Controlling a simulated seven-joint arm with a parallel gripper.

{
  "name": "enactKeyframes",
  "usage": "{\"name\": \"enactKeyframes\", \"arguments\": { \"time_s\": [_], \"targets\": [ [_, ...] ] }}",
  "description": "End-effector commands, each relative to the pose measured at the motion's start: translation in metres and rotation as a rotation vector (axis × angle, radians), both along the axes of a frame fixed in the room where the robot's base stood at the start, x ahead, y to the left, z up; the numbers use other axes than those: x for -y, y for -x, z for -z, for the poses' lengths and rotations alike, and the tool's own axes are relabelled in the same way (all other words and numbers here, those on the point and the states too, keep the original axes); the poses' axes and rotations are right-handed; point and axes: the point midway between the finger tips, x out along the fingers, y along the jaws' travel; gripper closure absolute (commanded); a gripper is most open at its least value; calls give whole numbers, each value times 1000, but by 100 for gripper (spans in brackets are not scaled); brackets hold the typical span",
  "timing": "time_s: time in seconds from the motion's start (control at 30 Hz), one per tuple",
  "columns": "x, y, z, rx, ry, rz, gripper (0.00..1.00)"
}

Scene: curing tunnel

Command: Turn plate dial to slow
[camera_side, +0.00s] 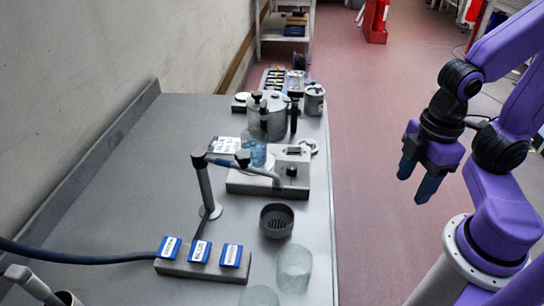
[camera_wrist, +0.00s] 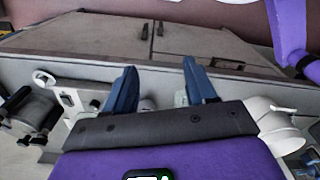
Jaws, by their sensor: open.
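The plate (camera_side: 240,183) is a grey box lying on the bench, in the middle of the side view. A small dark dial (camera_side: 292,171) stands on its right part; its setting is too small to read. A glass beaker with bluish contents (camera_side: 253,153) is at the plate's back left. My gripper (camera_side: 416,180) is open and empty, to the right of the bench and well apart from the plate, its blue fingers pointing down. In the wrist view the two fingers (camera_wrist: 162,84) are spread with nothing between them. I cannot make out the dial for certain in the wrist view.
A stand with a bent arm (camera_side: 203,185) rises left of the plate. A dark cup (camera_side: 276,221), clear glass (camera_side: 294,267) and a block with blue labelled pieces (camera_side: 205,269) are nearer. A metal pot (camera_side: 268,118) stands behind. The floor right of the bench is open.

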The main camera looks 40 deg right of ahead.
Motion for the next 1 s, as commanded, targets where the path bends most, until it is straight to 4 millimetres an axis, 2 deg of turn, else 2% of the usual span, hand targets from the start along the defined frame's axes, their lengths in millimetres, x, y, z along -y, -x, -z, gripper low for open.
{"name": "enactKeyframes", "arguments": {
  "time_s": [0.17, 0.27, 0.6, 0.9, 1.0],
  "targets": [
    [-10, -17, -5, 3, 1, -39, 44],
    [-21, -40, -11, 8, 2, -93, 44],
    [-50, -139, -31, 25, 12, -330, 44],
    [-52, -226, -42, 37, 26, -535, 44],
    [-49, -247, -43, 39, 31, -593, 44]
  ]
}}
